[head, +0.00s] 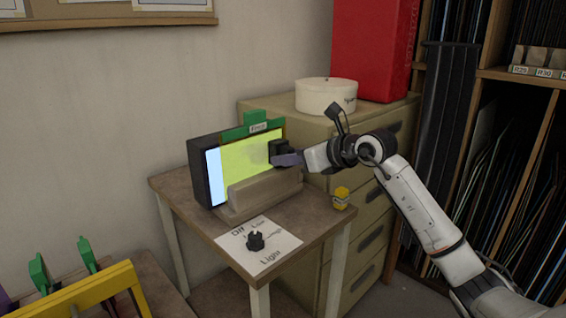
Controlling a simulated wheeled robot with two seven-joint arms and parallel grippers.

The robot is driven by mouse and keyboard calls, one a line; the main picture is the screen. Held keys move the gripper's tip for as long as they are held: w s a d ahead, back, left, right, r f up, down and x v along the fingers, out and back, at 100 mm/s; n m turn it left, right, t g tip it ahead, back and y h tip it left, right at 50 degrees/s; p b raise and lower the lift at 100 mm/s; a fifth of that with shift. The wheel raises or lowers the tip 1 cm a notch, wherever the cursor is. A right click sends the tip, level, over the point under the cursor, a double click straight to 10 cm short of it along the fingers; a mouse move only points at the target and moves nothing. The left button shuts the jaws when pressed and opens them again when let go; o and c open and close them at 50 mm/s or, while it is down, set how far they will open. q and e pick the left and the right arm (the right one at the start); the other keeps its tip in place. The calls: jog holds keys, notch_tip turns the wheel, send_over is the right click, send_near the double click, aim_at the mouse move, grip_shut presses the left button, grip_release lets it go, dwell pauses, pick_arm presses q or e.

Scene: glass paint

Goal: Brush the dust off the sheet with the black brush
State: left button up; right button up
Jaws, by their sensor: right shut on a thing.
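The sheet (238,165) is a yellow-green pane standing upright on a small table, in front of a lit panel in a black frame. A greyish patch shows near its right side, perhaps dust. My right gripper (290,159) is at the right end of the sheet and shut on the black brush (279,147). The brush is close to the sheet's right edge; I cannot tell whether it touches. The gripper hides part of the brush. My left gripper is not in view.
A beige block (265,188) stands before the sheet's lower part. A green labelled clip (254,123) is on top. A small yellow object (341,198) is at the table's right edge. A cabinet (375,150) stands behind.

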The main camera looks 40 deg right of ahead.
jog(key=shift+d, duration=0.25)
jog(key=shift+r, duration=0.1)
jog(key=shift+a+r, duration=0.5)
jog(key=shift+a, duration=5.25)
jog(key=shift+d+b, duration=1.45)
jog(key=shift+d, duration=4.05)
jog(key=shift+w+d, duration=0.1)
jog(key=shift+d, duration=0.15)
jog(key=s+a, duration=0.1)
jog(key=a, duration=1)
jog(key=shift+a, duration=0.3)
